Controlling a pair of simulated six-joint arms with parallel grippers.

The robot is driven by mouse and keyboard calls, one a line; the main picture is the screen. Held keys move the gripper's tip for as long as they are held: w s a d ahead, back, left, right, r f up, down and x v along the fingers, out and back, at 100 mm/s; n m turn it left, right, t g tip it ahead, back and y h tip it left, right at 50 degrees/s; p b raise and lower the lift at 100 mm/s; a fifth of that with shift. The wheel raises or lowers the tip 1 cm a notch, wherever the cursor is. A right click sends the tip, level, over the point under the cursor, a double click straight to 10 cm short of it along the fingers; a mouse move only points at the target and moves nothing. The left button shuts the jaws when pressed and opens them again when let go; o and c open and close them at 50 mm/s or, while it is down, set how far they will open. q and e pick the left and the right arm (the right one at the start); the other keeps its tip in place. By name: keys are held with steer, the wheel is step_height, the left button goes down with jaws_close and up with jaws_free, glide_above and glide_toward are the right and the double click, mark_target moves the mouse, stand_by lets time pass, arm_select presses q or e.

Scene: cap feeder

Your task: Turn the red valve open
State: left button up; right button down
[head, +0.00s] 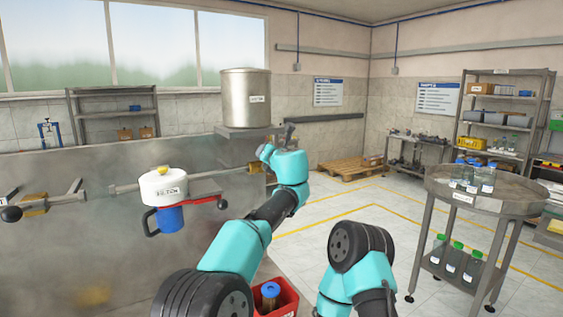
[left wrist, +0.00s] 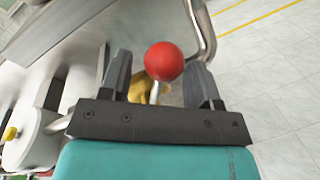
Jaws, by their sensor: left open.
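The red ball knob (left wrist: 164,62) of the valve shows in the left wrist view on a thin pale stem. A brass valve body (left wrist: 172,95) is partly visible behind it; brass also shows on the pipe in the head view (head: 258,167). My left gripper (left wrist: 158,76) is open, with one finger on each side of the knob. I cannot tell whether either finger touches it.
A white-topped feeder unit (head: 163,188) with a blue cup (head: 170,219) and a red lever stands left of the arm. A metal tank (head: 246,97) is above the valve. A red bin (head: 288,300) is below, and a round cart (head: 489,199) with bottles is at right.

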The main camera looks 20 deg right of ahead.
arm_select(q)
steer(key=s+r, duration=0.2)
steer(key=s, duration=1.5)
